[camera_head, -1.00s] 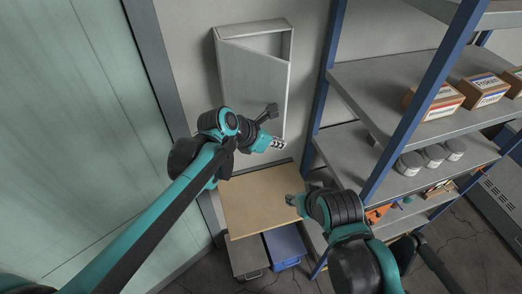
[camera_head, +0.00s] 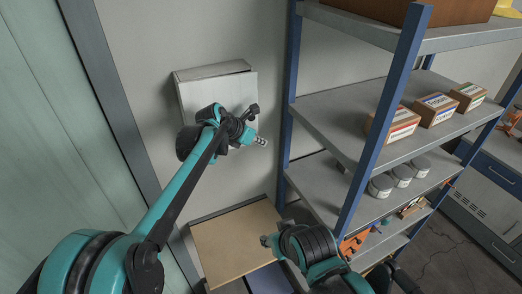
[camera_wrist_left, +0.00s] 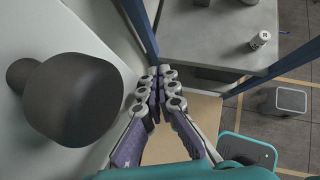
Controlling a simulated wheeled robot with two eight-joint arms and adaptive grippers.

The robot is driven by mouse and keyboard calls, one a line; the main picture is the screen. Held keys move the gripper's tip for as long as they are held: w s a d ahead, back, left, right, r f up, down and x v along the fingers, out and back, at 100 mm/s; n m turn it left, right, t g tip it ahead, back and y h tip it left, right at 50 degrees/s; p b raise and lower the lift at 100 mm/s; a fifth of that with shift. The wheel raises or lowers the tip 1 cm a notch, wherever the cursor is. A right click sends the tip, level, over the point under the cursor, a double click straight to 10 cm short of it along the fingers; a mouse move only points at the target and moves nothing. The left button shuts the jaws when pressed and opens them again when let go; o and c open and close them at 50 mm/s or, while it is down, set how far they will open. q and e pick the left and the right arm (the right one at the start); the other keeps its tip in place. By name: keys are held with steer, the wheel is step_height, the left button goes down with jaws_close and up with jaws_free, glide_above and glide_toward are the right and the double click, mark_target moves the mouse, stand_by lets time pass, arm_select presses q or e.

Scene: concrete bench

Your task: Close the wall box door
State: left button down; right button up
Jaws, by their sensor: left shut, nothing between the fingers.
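The pale wall box (camera_head: 212,70) is on the wall, left of the shelving in the head view. Its door (camera_head: 228,92) lies almost against the box, with a narrow dark gap along the top that widens to the right. My left gripper (camera_head: 262,141) is shut and empty, by the door's lower right edge; the arm hides the lower door. In the left wrist view, its closed fingers (camera_wrist_left: 158,92) are beside a pale panel, with a dark knob (camera_wrist_left: 75,100), seemingly the door handle, to their left. Contact is unclear. My right gripper (camera_head: 268,241) is low over the wooden top.
A blue-framed shelf unit (camera_head: 345,120) stands close to the right, holding boxes (camera_head: 437,108) and cans (camera_head: 401,174). A wooden-topped table (camera_head: 225,245) is below the wall box. A greenish panel (camera_head: 45,130) is at left.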

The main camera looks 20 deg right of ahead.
arm_select(q)
steer(key=shift+w+d, duration=0.1)
steer(key=shift+w, duration=1.05)
